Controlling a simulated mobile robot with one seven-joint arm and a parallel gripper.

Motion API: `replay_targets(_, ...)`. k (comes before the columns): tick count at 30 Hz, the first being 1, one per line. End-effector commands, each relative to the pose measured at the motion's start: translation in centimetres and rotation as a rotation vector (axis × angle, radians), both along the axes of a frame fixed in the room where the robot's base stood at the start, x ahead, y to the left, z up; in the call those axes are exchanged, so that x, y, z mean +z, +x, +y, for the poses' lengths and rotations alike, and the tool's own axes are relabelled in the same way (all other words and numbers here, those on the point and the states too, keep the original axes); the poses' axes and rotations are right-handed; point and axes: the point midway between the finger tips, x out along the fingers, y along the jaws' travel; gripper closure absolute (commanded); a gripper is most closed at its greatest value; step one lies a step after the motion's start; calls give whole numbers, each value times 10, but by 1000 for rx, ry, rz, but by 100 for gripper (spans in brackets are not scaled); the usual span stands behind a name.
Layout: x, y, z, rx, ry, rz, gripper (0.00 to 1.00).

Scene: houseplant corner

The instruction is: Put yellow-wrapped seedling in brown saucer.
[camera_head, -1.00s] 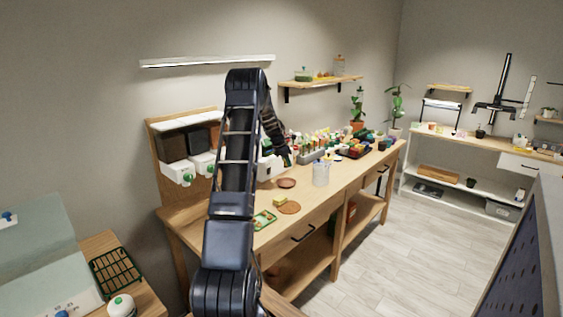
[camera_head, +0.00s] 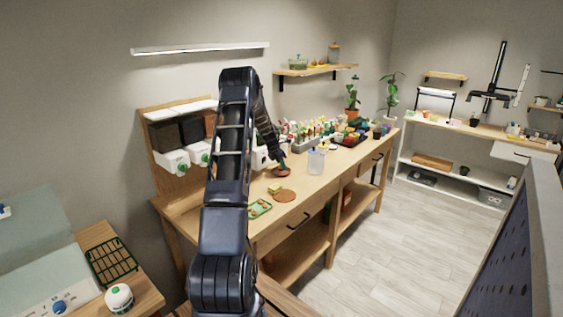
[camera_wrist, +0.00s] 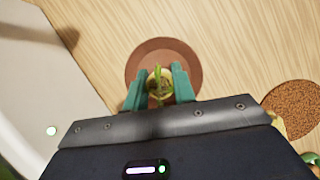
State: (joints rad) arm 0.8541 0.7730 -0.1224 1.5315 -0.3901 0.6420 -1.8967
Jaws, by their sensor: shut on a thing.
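The yellow-wrapped seedling (camera_wrist: 159,88), a small green shoot in a yellow wrap, stands between the two teal fingers of my gripper (camera_wrist: 160,86) in the wrist view. My gripper is shut on it. The brown saucer (camera_wrist: 163,45) is a round reddish-brown dish directly below and around the seedling in that view. In the head view, my gripper (camera_head: 281,163) is right over the brown saucer (camera_head: 284,174). The seedling is too small to make out there. I cannot tell whether its base touches the saucer.
A cork-like round mat (camera_wrist: 296,107) lies to the right in the wrist view. A clear container (camera_head: 316,161) stands right of the saucer.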

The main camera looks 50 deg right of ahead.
Motion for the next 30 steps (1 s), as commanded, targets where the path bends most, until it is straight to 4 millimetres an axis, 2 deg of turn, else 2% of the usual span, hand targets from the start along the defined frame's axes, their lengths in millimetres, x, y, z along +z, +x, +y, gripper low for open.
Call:
replay_targets(6,-11,0,0,0,0,0,96)
replay_targets(16,-12,0,0,0,0,-1,96)
replay_targets(17,-12,0,0,0,0,-1,72)
replay_targets(20,-12,0,0,0,0,0,52)
replay_targets(21,-12,0,0,0,0,0,49)
replay_targets(30,-12,0,0,0,0,0,49)
